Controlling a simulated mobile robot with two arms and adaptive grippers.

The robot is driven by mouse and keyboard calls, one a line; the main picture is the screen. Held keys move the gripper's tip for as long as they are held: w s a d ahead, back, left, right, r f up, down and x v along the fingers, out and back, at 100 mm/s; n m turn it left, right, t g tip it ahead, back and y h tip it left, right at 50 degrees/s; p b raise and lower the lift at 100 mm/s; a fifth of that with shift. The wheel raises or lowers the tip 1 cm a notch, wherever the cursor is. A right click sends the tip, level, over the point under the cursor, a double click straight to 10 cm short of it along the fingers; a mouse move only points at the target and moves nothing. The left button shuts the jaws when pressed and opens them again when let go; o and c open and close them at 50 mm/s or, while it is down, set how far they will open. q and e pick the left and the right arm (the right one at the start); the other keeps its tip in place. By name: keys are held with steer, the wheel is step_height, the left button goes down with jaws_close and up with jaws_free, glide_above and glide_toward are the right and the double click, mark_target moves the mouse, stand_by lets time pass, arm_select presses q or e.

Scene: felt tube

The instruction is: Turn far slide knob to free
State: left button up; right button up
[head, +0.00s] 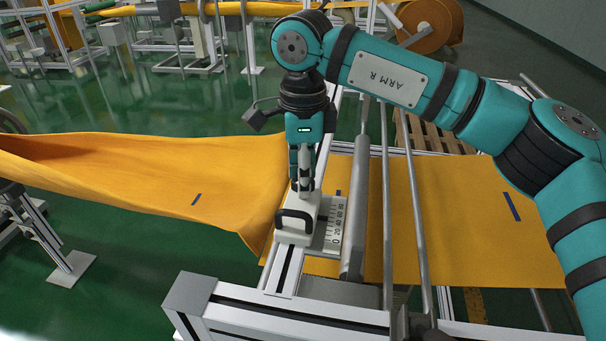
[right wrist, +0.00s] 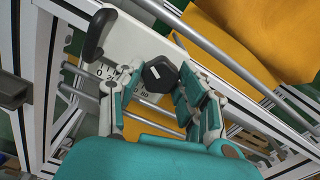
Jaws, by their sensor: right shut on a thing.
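The far slide is a white block (head: 291,236) on an aluminium rail, with a black loop handle (head: 296,217) at its near end; this handle also shows at upper left in the right wrist view (right wrist: 98,34). The slide knob (right wrist: 160,75) is dark and faceted with a short white mark on top, and sits between my right fingertips in the right wrist view. My right gripper (head: 304,184) reaches down over the slide from above and is shut on the knob. In the head view the fingers hide the knob. My left gripper is not in view.
A printed scale (head: 334,226) lies beside the slide. Rollers (head: 357,200) and thin metal bars (head: 386,190) run to its right. Orange felt (head: 215,175) drapes in from the left and continues as a flat sheet (head: 460,220) at right. The frame's crossbar (head: 290,318) stands in front.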

steer(key=shift+r, duration=0.15)
steer(key=o, duration=1.2)
steer(key=shift+c, duration=0.2)
step_height(320, 180, up, 12)
